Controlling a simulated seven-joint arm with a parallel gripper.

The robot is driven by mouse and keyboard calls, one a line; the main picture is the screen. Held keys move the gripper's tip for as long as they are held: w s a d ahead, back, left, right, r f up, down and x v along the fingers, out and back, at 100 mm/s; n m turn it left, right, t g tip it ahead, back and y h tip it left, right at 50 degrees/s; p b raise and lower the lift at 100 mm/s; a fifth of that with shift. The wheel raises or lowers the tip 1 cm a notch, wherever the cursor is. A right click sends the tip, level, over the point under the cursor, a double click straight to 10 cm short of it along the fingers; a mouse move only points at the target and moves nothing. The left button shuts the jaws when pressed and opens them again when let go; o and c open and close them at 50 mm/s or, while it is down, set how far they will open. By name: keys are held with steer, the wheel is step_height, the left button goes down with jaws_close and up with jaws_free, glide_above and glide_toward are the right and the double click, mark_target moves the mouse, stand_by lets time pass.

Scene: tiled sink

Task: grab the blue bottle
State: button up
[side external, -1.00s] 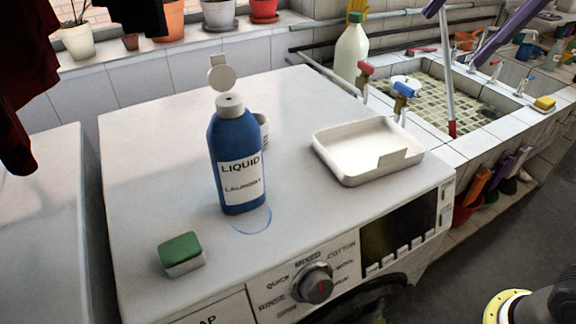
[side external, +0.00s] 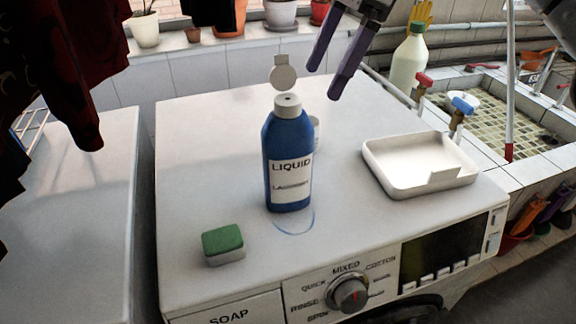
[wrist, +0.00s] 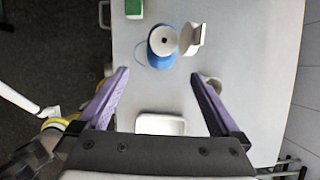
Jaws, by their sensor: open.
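The blue bottle (side external: 289,150) stands upright on top of the white washing machine, its white flip cap open and a "LIQUID" label on its front. In the wrist view the bottle (wrist: 158,56) is seen from above, beyond the fingertips and roughly midway between them. My gripper (side external: 334,75) is open and empty, with two purple fingers, above and to the right of the bottle in the side view. The fingers also show in the wrist view (wrist: 160,75), spread wide. Nothing touches the bottle.
A green and white sponge (side external: 223,244) lies at the front left of the washing machine (side external: 200,180). A white tray (side external: 385,183) sits to the right of the bottle. A small white cup (side external: 316,130) is partly hidden behind it. A sink (side external: 545,169) is at the right.

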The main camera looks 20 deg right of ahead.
mark_target(293, 137)
steer(key=x, duration=1.3)
steer(key=shift+w+d, duration=0.15)
jaws_close()
steer(key=shift+r, duration=0.2)
